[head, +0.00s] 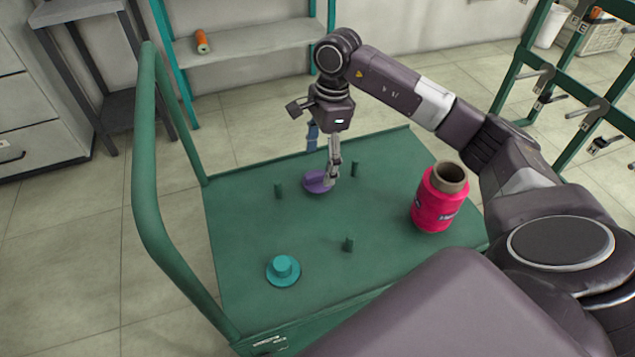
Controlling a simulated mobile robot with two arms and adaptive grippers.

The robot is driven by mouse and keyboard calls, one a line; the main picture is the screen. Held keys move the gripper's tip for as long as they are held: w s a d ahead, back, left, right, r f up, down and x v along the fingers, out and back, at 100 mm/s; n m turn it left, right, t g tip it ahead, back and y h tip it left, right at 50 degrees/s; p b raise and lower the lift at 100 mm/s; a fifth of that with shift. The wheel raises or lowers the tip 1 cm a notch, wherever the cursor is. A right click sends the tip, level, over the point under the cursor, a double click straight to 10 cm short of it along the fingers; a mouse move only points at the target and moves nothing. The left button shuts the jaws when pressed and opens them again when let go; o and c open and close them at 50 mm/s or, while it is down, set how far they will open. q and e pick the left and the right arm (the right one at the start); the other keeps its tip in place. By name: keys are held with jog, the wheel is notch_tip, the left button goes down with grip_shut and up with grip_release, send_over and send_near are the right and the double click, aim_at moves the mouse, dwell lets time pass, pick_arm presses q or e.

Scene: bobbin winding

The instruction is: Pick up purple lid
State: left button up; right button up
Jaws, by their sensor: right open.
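The purple lid (317,187) lies on the green cart top, near its far middle, between two short green pegs. My right gripper (332,176) points down at the lid from above, its fingers at the lid's right side and knob. It is open, and part of the lid is hidden behind a finger. I cannot tell whether the fingers touch the lid. My left gripper is not in view.
The green cart (230,245) has a raised tube handle (148,170) on the left. A teal lid (283,270) lies front left, and a pink bobbin (438,205) stands at the right. Short pegs (348,244) stick up from the top. A shelf behind holds an orange spool (202,42).

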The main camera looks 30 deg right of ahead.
aim_at(318, 174)
jog(key=f, duration=0.5)
jog(key=shift+w+a+f+b, duration=0.15)
jog(key=shift+w+a+b, duration=0.1)
jog(key=shift+b, duration=0.05)
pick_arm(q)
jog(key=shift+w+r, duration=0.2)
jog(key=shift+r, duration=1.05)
pick_arm(e)
jog(key=shift+c, duration=0.5)
jog(key=c, duration=0.8)
